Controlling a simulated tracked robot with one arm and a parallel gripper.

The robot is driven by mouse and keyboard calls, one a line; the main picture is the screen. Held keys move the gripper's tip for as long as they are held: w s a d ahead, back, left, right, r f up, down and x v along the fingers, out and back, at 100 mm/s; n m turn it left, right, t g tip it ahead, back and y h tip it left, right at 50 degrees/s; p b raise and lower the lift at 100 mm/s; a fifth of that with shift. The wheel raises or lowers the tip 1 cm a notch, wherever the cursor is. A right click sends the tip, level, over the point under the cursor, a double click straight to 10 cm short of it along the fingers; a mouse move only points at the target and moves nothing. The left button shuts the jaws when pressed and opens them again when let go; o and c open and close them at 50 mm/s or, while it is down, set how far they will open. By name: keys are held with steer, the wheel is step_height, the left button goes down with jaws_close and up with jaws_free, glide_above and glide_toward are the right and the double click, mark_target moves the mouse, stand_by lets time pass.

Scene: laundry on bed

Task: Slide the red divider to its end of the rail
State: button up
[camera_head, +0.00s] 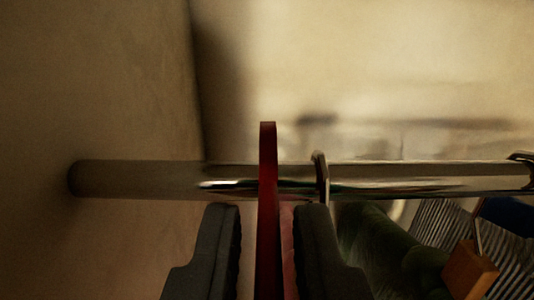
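The red divider (268,160) is a thin upright plate seen nearly edge-on, on the metal rail (430,178). My gripper (268,210) is below the rail, with one dark finger on each side of the divider's lower part. The fingers look apart, not closed on the divider.
A hanger hook (321,178) sits on the rail close to the right of the divider. A dark green garment (385,250), a wooden hanger end (469,272) and striped cloth (430,222) hang at the lower right. The rail left of the divider is bare up to the wall (100,80).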

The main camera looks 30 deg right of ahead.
steer(key=shift+p+x, duration=0.35)
steer(key=shift+x, duration=1.05)
